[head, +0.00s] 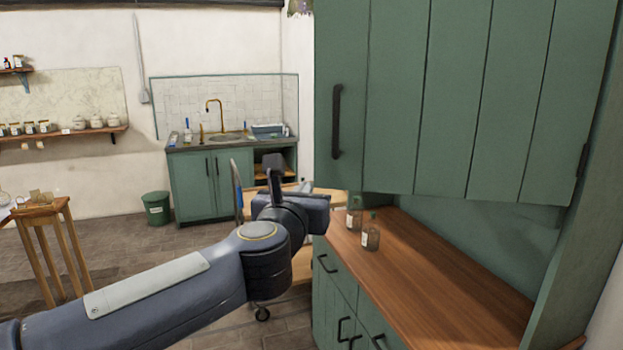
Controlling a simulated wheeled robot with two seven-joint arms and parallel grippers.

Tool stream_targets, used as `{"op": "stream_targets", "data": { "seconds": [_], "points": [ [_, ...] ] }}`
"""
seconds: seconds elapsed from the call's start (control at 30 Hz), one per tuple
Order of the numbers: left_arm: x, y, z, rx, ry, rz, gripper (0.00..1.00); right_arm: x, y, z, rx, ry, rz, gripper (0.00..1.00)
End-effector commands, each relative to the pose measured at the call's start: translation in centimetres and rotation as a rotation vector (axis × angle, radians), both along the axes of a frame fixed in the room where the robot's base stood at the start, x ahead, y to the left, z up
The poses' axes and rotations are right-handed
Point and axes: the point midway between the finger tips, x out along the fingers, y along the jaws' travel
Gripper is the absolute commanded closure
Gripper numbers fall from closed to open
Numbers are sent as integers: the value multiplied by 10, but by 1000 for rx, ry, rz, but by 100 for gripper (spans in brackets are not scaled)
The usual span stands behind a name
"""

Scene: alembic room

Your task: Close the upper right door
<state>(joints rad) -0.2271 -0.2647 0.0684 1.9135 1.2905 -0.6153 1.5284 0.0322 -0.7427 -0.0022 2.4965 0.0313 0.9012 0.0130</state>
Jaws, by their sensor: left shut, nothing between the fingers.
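The upper right door (455,95) is a large green planked panel filling the upper right of the head view. Its black bar handle (337,121) is near its left edge, and a dark hinge (583,160) shows at its right edge. The door appears to stand at an angle to the cabinet, but I cannot tell how far. My left gripper (273,163) is shut and empty, left of and lower than the handle, apart from the door in the picture. My right gripper is out of view. The cabinet's inside is hidden behind the door.
Below the door is a wooden counter (430,275) with two small bottles (370,236) near its far left end, above green drawers (340,285). A wooden cart stands behind my left wrist. A sink unit (215,180), green bin (157,208) and wooden stool (45,213) are farther left.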

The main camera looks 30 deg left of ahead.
Motion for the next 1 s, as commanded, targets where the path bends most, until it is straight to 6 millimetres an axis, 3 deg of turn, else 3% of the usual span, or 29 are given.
{"op": "stream_targets", "data": {
  "seconds": [0.1, 0.3, 0.87, 1.0],
  "points": [
    [23, 7, 0, 2, 4, 1, 100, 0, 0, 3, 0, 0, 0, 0],
    [48, 15, 1, 2, 2, 0, 100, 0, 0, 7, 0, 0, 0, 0],
    [57, 19, 0, 1, -1, -4, 100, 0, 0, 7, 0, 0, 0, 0],
    [69, 22, -1, -1, 1, -25, 100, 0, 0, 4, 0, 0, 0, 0]
  ]
}}
